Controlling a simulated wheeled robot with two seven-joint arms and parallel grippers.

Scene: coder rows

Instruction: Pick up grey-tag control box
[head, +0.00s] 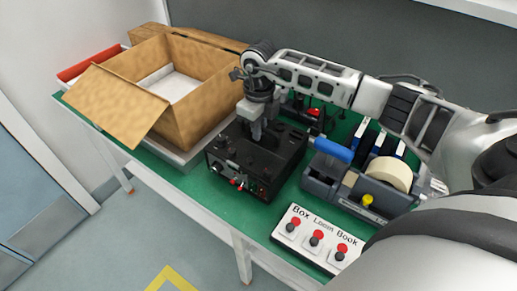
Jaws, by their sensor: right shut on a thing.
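A black control box (229,168) with knobs on top and small red and pale fittings on its front face sits on the green table top. I cannot make out a grey tag on it. My right gripper (257,136) reaches down from above and is shut on the upper part of the box. The fingers hide part of its top, and I cannot tell exactly which part they grip. The box seems to rest on the table. My left gripper is out of view.
An open cardboard box (190,113) stands left of the control box. A grey tape dispenser (348,192) and a white panel with red buttons (304,243) are on the right. Another dark device with red parts (313,120) is behind. Free floor lies in front.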

